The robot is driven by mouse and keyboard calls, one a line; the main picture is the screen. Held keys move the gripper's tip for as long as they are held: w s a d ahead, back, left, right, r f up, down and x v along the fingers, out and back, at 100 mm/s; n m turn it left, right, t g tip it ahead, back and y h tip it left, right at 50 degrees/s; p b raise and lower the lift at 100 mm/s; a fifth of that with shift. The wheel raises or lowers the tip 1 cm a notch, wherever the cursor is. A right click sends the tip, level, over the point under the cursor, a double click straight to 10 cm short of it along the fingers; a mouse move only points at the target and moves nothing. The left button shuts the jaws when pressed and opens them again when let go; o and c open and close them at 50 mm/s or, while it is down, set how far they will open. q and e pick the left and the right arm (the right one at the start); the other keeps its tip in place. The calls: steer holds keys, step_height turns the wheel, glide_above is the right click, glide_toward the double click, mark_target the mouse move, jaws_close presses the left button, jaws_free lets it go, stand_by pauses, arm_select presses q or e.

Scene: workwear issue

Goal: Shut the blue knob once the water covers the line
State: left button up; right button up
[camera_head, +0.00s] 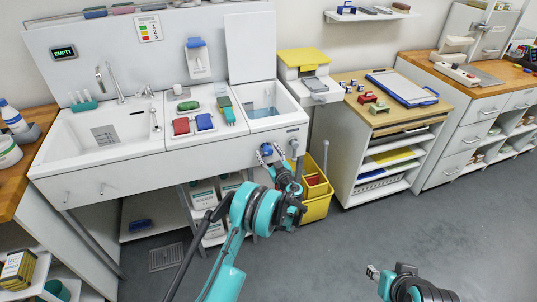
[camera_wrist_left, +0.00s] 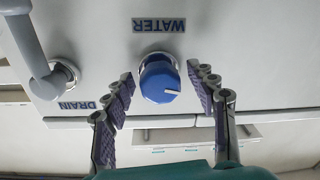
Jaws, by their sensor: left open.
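The blue knob (camera_wrist_left: 159,82) is on a white panel under an upside-down WATER label (camera_wrist_left: 158,25) in the left wrist view; its white mark points right. In the head view the knob (camera_head: 267,153) is on the front of the sink unit. My left gripper (camera_wrist_left: 160,84) is open, with a finger on either side of the knob; I cannot tell whether they touch it. It also shows in the head view (camera_head: 271,153). The basin (camera_head: 282,122) above holds bluish water (camera_head: 263,112); I cannot make out a line. My right gripper (camera_head: 374,272) is low at the right, its jaws unclear.
A grey drain handle (camera_wrist_left: 38,60) stands beside the knob, near a DRAIN label (camera_wrist_left: 78,104). A yellow bucket (camera_head: 319,205) stands below. Red and blue items lie on the counter (camera_head: 207,137). A display reads EMPTY (camera_head: 63,52). Floor at right is clear.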

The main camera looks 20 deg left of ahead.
arm_select(q)
steer(key=c, duration=1.1)
steer(key=shift+c, duration=0.2)
steer(key=shift+m, duration=0.3)
steer(key=m, duration=1)
steer(key=shift+m+t, duration=0.3)
steer(key=shift+m, duration=2.1)
